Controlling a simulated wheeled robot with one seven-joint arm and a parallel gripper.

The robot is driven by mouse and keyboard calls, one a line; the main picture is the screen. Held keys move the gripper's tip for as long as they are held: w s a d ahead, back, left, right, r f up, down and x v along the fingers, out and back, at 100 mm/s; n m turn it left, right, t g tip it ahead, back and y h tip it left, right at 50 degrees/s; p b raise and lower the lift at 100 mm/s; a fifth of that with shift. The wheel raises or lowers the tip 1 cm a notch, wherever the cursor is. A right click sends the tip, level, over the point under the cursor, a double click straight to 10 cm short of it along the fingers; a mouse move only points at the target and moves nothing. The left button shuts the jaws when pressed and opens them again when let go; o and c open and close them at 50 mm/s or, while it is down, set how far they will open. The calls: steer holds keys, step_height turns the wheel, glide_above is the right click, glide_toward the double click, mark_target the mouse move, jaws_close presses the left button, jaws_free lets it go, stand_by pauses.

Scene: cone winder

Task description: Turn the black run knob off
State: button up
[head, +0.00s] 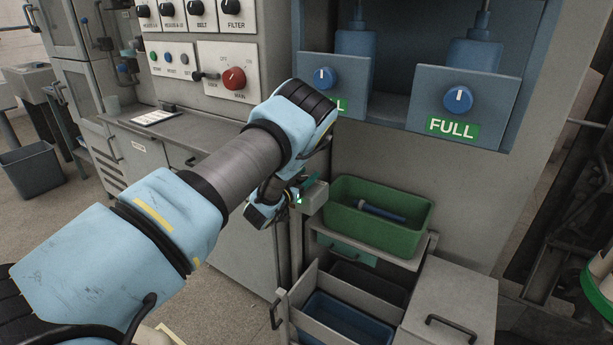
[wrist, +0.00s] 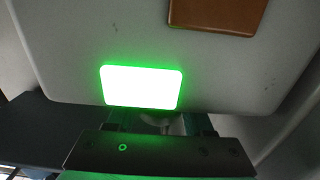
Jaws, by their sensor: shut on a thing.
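My gripper (wrist: 158,124) is shut just below a bright green lit lamp (wrist: 142,87) on a pale grey box. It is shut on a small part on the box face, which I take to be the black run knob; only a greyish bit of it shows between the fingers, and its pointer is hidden. In the head view the grey box (head: 313,198) stands left of a green bin, with a green glow on its left side. My gripper is at that side, mostly hidden behind my arm, and the knob is not visible there.
The green bin (head: 345,226) holds a blue-handled thing. An open drawer (head: 345,288) is below it. Two blue knobs marked FULL (head: 458,99) are upper right. A panel with several black knobs and a red knob (head: 234,78) is upper left.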

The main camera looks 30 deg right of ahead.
jaws_close()
steer(key=shift+n+t+y+b, duration=0.4)
steer(key=shift+t, duration=0.1)
steer(key=n+t+y+b, duration=0.3)
steer(key=t, duration=0.1)
steer(key=shift+w+a+f+b, duration=0.25)
steer(key=shift+w+a+b, duration=0.05)
steer(key=shift+w+b, duration=0.1)
steer(key=n+t+y+b, duration=0.1)
steer(key=y, duration=0.1)
steer(key=n+t+y+b, duration=0.1)
steer(key=n+y+b, duration=0.1)
steer(key=shift+w+a+t, duration=0.2)
steer(key=shift+a+t, duration=0.1)
steer(key=shift+a, duration=0.05)
steer(key=shift+w+a+r+n+t+y+b, duration=0.1)
steer(key=shift+a+n+t+y+b, duration=0.1)
steer(key=shift+n+y+b, duration=0.4)
steer(key=shift+a+r+n+t+y+b, duration=0.15)
steer(key=shift+n+y, duration=0.25)
steer(key=shift+y, duration=0.4)
steer(key=shift+d, duration=0.1)
steer(key=o, duration=1.1)
jaws_free()
